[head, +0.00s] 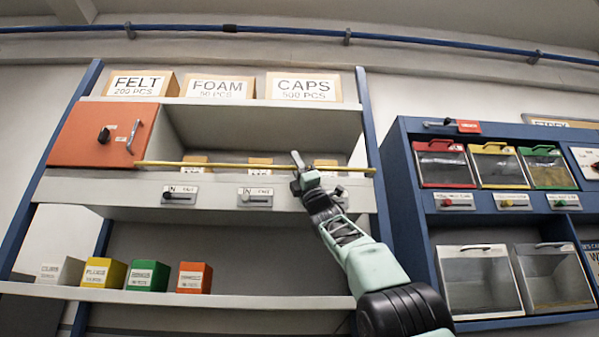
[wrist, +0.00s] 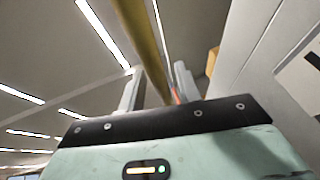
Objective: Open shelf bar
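The shelf bar is a thin yellow bar (head: 235,166) running level across the front of the upper shelf opening, from the orange door to the right blue post. My gripper (head: 301,168) is at the bar, right of its middle. In the wrist view, the bar (wrist: 143,38) passes between the two separated fingers of my gripper (wrist: 157,80). A gap shows between the bar and the right finger. The gripper looks open around the bar, and contact is not clear. The bar's right end (head: 370,171) meets the blue post.
Behind the bar stand several small tan boxes (head: 260,161), partly hidden. The orange door (head: 85,135) is at the left. Switch plates (head: 255,196) line the shelf edge below. Coloured boxes (head: 147,276) stand on the lower shelf. A blue cabinet (head: 407,180) with bins stands at right.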

